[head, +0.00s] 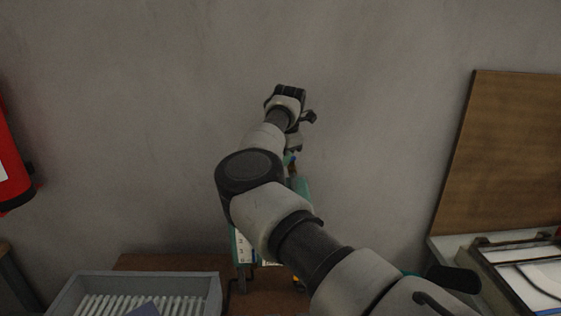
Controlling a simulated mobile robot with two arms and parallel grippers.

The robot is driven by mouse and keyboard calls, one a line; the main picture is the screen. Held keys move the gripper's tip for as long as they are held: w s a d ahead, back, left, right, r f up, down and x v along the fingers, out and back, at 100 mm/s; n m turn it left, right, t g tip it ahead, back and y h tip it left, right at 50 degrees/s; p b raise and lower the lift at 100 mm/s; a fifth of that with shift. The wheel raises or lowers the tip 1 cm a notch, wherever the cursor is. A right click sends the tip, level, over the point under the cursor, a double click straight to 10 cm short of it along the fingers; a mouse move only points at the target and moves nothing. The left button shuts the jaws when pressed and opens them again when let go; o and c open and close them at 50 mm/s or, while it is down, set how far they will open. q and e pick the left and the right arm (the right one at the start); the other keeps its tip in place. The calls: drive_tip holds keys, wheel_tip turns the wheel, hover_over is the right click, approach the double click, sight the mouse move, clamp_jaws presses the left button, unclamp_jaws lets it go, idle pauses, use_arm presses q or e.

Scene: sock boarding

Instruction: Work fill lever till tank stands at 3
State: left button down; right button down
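My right arm reaches up from the lower right and covers most of the fill station. Its gripper (290,93) is at the far end, in front of the wall; I cannot make out whether its fingers are open or shut, or whether they touch anything. A teal-framed unit (302,187) shows in part behind the arm. A white panel with small dark marks (243,248), apparently a scale, shows at its lower left. The tank level cannot be read, and I cannot pick out the fill lever. My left gripper is not in view.
A grey bin (213,290) with white slats stands at the lower left on a brown surface. A red extinguisher (10,165) hangs at the left edge. A brown board (510,150) leans at the right, above a light tray (455,243). The upper wall is clear.

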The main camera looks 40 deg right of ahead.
drive_tip(key=shift+r, duration=0.1)
idle(0.4)
drive_tip(key=c, duration=1.1)
unclamp_jaws()
drive_tip(key=shift+c, duration=0.2)
drive_tip(key=shift+s, duration=0.1)
drive_tip(key=shift+r, duration=0.4)
wheel_tip(320, 180, up, 10)
drive_tip(key=s+b, duration=0.2)
drive_tip(key=shift+f, duration=0.15)
drive_tip(key=shift+a, duration=0.1)
